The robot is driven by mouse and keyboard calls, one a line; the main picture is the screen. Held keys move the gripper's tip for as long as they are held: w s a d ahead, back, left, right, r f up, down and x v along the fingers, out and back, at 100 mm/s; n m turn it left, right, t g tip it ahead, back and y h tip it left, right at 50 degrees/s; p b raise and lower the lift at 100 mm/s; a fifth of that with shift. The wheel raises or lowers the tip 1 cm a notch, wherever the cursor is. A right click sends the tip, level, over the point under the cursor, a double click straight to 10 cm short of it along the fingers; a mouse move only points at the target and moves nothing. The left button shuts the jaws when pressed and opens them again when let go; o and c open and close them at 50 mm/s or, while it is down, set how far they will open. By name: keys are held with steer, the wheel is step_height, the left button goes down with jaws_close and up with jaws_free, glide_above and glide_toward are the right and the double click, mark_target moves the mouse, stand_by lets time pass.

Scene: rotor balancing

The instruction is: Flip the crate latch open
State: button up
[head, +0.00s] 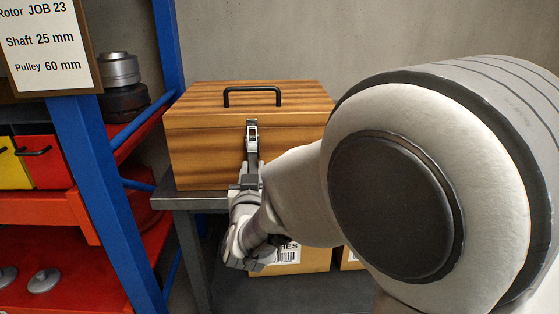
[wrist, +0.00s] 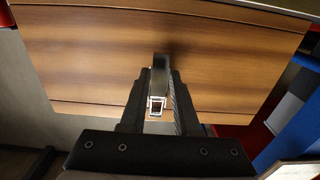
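The wooden crate (head: 215,150) stands on a grey metal bench with its lid down. Its metal latch (head: 251,132) is on the middle of the front, below the black lid handle (head: 252,97). My gripper (head: 251,168) is at the crate's front, at the lower part of the latch. In the wrist view the two dark fingers (wrist: 161,90) stand close together, one on each side of the latch (wrist: 160,65), which fills the gap between them. A pale square metal loop (wrist: 156,105) also shows between the fingers. My fingers partly hide the latch, so its exact angle is unclear.
A blue-posted rack (head: 88,165) with red shelves stands close on the left, holding bins and metal parts. Cardboard boxes (head: 290,262) sit under the bench (head: 200,201). A job sign (head: 45,45) hangs at upper left. My arm covers the right side.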

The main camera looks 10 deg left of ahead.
jaws_close()
stand_by(1.1)
